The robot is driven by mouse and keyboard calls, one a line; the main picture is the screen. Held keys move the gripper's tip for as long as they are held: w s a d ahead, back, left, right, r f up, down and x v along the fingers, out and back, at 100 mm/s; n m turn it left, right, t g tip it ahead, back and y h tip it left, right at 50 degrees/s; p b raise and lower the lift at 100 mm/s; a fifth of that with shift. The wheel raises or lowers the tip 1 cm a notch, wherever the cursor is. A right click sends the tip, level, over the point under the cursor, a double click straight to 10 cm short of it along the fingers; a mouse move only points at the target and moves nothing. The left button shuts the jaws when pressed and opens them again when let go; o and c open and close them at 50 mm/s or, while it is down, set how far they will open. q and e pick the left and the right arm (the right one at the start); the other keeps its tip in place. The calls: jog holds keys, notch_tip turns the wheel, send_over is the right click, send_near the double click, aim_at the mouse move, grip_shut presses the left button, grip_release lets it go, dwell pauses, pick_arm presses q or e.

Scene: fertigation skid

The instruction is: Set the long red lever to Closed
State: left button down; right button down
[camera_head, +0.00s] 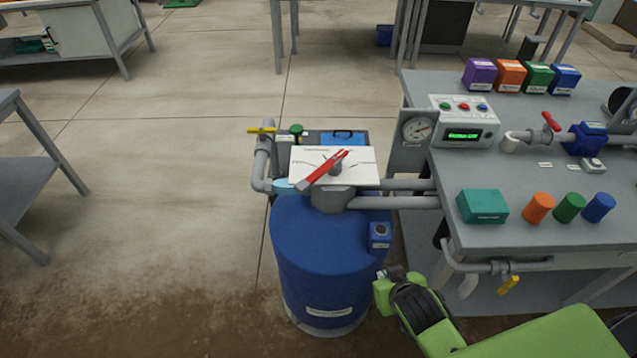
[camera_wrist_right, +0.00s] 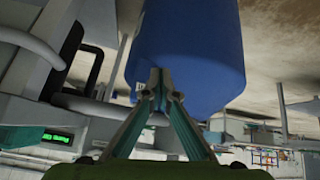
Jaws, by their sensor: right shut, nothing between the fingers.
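The long red lever (camera_head: 322,170) sits on a white marked plate (camera_head: 361,168) above the blue drum (camera_head: 318,250). It lies diagonally, from lower left to upper right. The plate's lettering is too small to read. My right gripper (camera_head: 390,273) is low at the drum's right side, below the lever and apart from it. In the right wrist view its fingers (camera_wrist_right: 160,82) meet at the tips, shut and empty, in front of the blue drum (camera_wrist_right: 190,50). I cannot tell if they touch it. My left gripper is not in view.
Grey pipes (camera_head: 395,202) run from the valve to the bench (camera_head: 465,150). A yellow handle (camera_head: 261,130) is left of the plate. A shorter red handle (camera_head: 551,121) is on the bench pipe. A small blue box (camera_head: 379,236) is on the drum's side. Floor left of the drum is clear.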

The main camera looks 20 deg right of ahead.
aim_at(313, 183)
jog(key=w+d+r+n+t+y, duration=0.3)
jog(key=w+r+n+t+y, duration=0.15)
jog(key=w+r+t, duration=0.75)
jog(key=s+a+r+n+g+y, duration=0.3)
jog(key=s+a+n+g+y, duration=0.15)
jog(key=y, duration=0.35)
jog(key=p+x, duration=0.2)
jog(key=x, duration=1.2)
jog(key=shift+f+m+g, duration=0.2)
jog(key=shift+m+g, duration=0.15)
jog(key=shift+m, duration=0.05)
jog(key=shift+a, duration=0.1)
